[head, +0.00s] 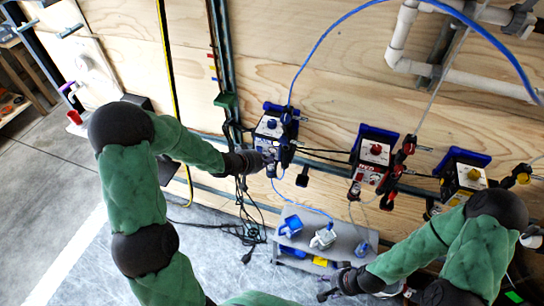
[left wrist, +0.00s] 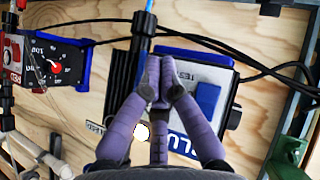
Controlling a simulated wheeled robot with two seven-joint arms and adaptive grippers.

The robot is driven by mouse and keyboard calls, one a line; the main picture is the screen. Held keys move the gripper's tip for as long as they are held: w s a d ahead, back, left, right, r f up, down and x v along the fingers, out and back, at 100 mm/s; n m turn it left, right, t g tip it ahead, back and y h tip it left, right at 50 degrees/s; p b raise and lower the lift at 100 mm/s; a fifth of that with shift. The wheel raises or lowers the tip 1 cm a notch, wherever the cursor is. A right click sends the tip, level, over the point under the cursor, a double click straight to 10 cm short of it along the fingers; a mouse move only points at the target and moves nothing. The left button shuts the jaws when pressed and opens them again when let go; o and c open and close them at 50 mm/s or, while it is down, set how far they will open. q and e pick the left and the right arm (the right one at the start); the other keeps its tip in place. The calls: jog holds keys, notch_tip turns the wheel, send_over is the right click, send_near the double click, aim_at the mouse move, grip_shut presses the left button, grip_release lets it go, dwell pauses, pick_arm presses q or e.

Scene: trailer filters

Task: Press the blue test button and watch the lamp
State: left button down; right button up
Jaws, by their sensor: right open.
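The blue test unit (head: 270,128), a white-faced box with a blue knob on a blue back plate, is mounted on the plywood wall. My left gripper (head: 264,160) is at its lower edge. In the left wrist view the purple fingers (left wrist: 158,80) are together over the blue unit's face (left wrist: 195,68), beside the TEST lettering. My right gripper (head: 345,281) is open and apart from the units.
A red unit (head: 375,150) and a yellow-knobbed unit (head: 463,178) are mounted to the right. A grey shelf (head: 345,243) with small blue and white items stands below. Cables and a blue hose (head: 322,45) run along the wall. White pipes (head: 400,40) are at upper right.

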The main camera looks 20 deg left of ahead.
pick_arm(q)
jog(key=shift+s, duration=0.15)
dwell(0.4)
jog(key=shift+s, duration=0.55)
jog(key=s, duration=0.5)
dwell(0.4)
dwell(0.7)
